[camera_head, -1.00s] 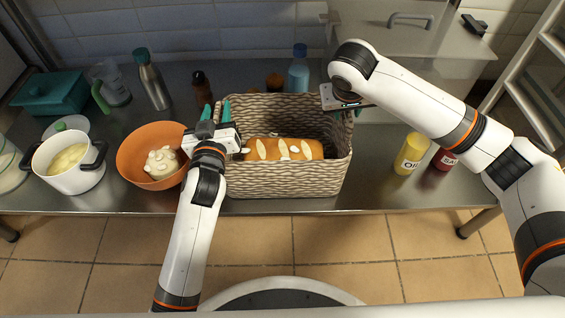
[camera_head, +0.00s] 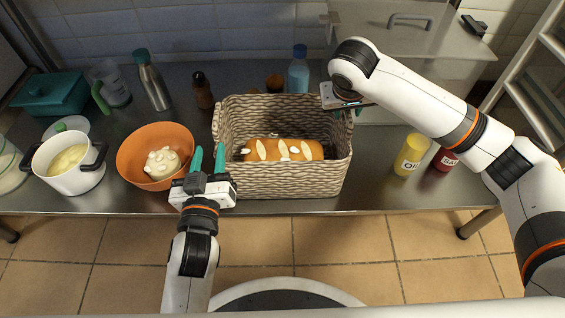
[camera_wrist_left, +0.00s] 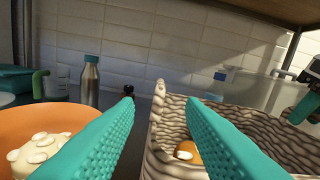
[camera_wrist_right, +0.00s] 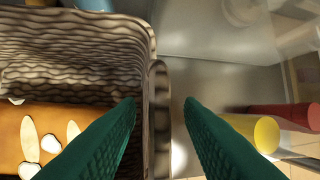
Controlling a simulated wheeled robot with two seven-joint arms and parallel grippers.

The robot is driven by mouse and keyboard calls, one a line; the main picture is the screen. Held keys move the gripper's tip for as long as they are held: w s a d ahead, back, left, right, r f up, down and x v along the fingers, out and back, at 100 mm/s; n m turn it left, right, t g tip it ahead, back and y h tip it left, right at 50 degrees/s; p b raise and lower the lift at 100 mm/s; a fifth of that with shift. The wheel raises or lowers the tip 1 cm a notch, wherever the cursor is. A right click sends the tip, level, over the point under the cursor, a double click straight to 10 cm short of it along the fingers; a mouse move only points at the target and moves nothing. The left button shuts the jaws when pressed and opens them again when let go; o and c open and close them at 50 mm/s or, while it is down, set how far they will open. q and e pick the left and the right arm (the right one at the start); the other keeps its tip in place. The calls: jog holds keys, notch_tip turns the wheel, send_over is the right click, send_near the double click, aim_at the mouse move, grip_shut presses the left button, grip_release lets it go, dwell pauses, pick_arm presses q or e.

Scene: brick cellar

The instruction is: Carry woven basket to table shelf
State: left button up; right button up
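A woven basket (camera_head: 290,182) stands on the metal table (camera_head: 120,200) with a bread loaf (camera_head: 283,150) inside. My left gripper (camera_head: 208,158) is open and empty, just left of the basket's near left corner. In the left wrist view its fingers (camera_wrist_left: 160,105) are spread, with the basket's left rim (camera_wrist_left: 160,125) showing between them. My right gripper (camera_head: 350,108) is at the basket's right rim. In the right wrist view its fingers (camera_wrist_right: 158,105) are open on either side of the right wall (camera_wrist_right: 160,120); I cannot tell if they touch. I cannot identify the table shelf.
An orange bowl (camera_head: 135,150) is close left of the basket, with a white pot (camera_head: 80,180) further left. Bottles (camera_head: 299,70) stand behind the basket. Yellow (camera_head: 411,154) and red (camera_head: 443,159) bottles stand right. A dark board (camera_wrist_left: 275,10) hangs overhead in the left wrist view.

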jog(key=v, duration=1.1)
jog(key=shift+s+a+r, duration=0.1)
